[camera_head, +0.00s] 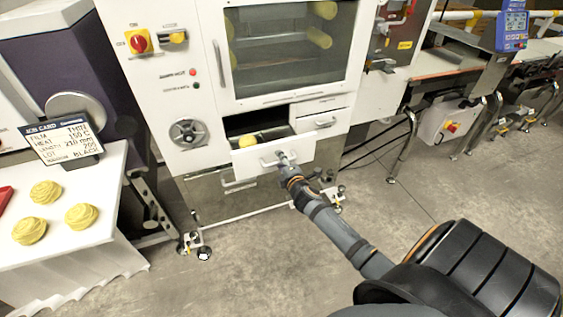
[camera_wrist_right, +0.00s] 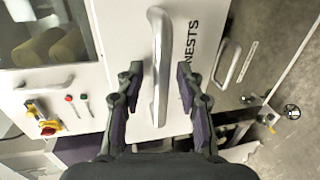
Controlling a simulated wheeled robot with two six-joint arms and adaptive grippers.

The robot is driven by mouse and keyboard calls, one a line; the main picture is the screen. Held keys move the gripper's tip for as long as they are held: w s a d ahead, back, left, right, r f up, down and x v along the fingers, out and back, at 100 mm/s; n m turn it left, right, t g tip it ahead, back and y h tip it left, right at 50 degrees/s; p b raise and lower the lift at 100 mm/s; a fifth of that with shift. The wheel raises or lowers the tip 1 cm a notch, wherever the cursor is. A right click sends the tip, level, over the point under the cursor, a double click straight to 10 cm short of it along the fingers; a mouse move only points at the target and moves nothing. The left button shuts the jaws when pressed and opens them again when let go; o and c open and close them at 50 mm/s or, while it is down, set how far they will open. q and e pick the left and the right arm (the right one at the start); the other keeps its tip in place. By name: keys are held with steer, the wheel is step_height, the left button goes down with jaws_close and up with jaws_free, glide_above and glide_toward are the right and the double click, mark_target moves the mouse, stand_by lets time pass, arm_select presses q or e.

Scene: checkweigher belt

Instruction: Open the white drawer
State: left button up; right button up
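The white drawer (camera_head: 272,154) is partly pulled out of the white machine, with its dark inside showing. A round yellow thing (camera_head: 249,141) lies in it at the left. The drawer front fills the middle of the right wrist view, with a silver bar handle (camera_wrist_right: 158,65) and the word NESTS. My right gripper (camera_head: 283,160) is at this handle. In the right wrist view its fingers (camera_wrist_right: 158,75) are apart on either side of the bar, with gaps showing, so it looks open around the handle. My left gripper is in neither view.
A second small drawer (camera_head: 326,122) to the right is shut. A lower metal panel with its own handle (camera_head: 240,184) is below. A table (camera_head: 95,244) with yellow coils stands at the left. The floor (camera_head: 260,255) in front is clear.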

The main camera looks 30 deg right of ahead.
steer(key=v, duration=1.2)
steer(key=s+d+f+m+g, duration=0.1)
steer(key=s+f+m+g, duration=0.2)
steer(key=f, duration=0.7)
steer(key=s+d+f+m+g, duration=0.2)
steer(key=s+f, duration=0.3)
steer(key=f, duration=0.5)
steer(key=s+d+f+m+g, duration=0.1)
steer(key=s+f+m+g, duration=0.2)
steer(key=f, duration=0.7)
steer(key=s+a+f+m+g+y, duration=0.1)
steer(key=s+a+f+m+g, duration=0.1)
steer(key=s+f, duration=0.4)
steer(key=s+a+f+m+g+y, duration=0.1)
steer(key=s+a+f, duration=0.4)
steer(key=s, duration=0.7)
steer(key=s+a+f+m+g, duration=0.3)
steer(key=s+f, duration=0.3)
steer(key=s, duration=0.3)
steer(key=shift+a+f+m+y+p, duration=0.3)
steer(key=shift+m+y+p, duration=0.15)
steer(key=shift+m, duration=0.15)
